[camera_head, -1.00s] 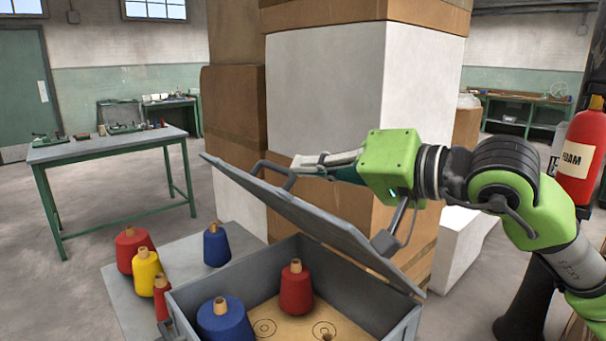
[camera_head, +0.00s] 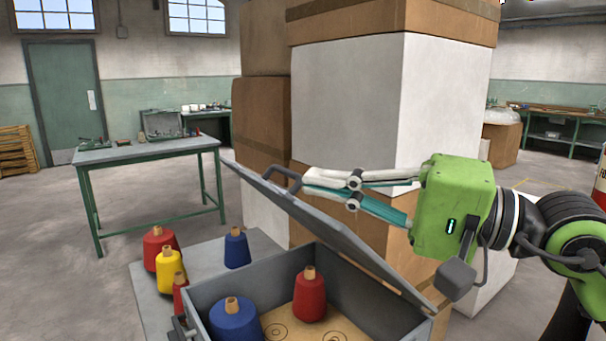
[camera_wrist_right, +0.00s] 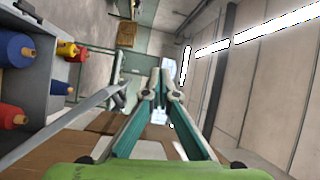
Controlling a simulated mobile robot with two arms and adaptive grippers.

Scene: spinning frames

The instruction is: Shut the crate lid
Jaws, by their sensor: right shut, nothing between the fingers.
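The grey crate (camera_head: 385,333) stands at the bottom centre with its lid (camera_head: 335,226) open and tilted up. A dark handle (camera_head: 282,178) sticks out near the lid's upper end. Inside are a blue spool (camera_head: 234,320) and a red spool (camera_head: 310,298) on a tan base with ring marks. My right gripper (camera_head: 305,180) is behind the lid, its fingertips close to the handle; contact cannot be told. Its fingers meet at the tips and hold nothing. In the right wrist view, the gripper (camera_wrist_right: 160,75) lies beside the handle (camera_wrist_right: 118,98). My left gripper is out of view.
A yellow spool (camera_head: 169,270), red spools (camera_head: 158,250) and a blue spool (camera_head: 236,249) stand on a grey surface left of the crate. Large stacked boxes (camera_head: 345,105) rise close behind the lid. A green-legged table (camera_head: 150,150) stands farther left, with open floor around it.

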